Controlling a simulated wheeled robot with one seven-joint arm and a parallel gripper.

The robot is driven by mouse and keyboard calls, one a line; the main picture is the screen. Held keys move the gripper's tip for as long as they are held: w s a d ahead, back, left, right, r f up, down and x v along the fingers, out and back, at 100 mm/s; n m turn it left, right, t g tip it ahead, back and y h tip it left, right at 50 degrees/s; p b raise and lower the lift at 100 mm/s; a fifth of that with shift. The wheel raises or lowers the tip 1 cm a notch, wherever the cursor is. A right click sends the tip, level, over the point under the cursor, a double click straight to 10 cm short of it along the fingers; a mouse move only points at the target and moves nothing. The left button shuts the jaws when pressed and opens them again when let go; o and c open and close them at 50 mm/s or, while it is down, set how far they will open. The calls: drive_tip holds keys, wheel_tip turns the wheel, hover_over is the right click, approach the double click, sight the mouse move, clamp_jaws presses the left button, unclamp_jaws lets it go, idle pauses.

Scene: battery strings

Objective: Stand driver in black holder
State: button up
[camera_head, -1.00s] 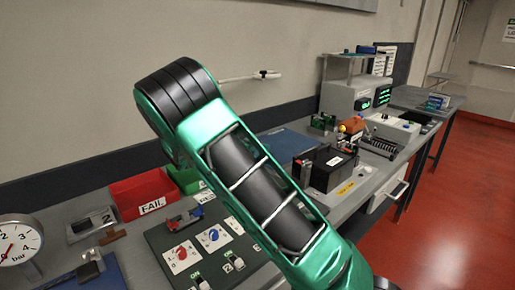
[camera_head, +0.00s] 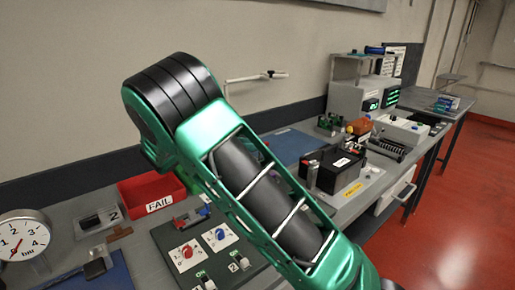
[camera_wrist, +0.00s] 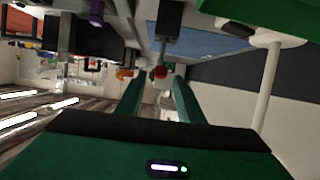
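My gripper (camera_wrist: 158,105) shows in the wrist view as two green fingers set apart with a gap between them, and I see nothing held there. A small red round piece (camera_wrist: 158,72) appears beyond the fingertips; I cannot tell its distance. In the head view my green and black arm crosses the middle and hides the gripper. I cannot pick out the driver for certain. A black slotted rack (camera_head: 386,149) stands on the bench at right, but I cannot tell whether it is the black holder.
A red FAIL bin (camera_head: 150,194), a dial gauge (camera_head: 22,240) and a switch panel (camera_head: 205,250) are at the left. A black battery box (camera_head: 335,172) stands right of my arm. A blue mat (camera_head: 290,146) lies behind it. Red floor (camera_head: 455,220) is clear at right.

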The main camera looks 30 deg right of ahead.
drive_tip(key=v, duration=0.4)
idle(0.4)
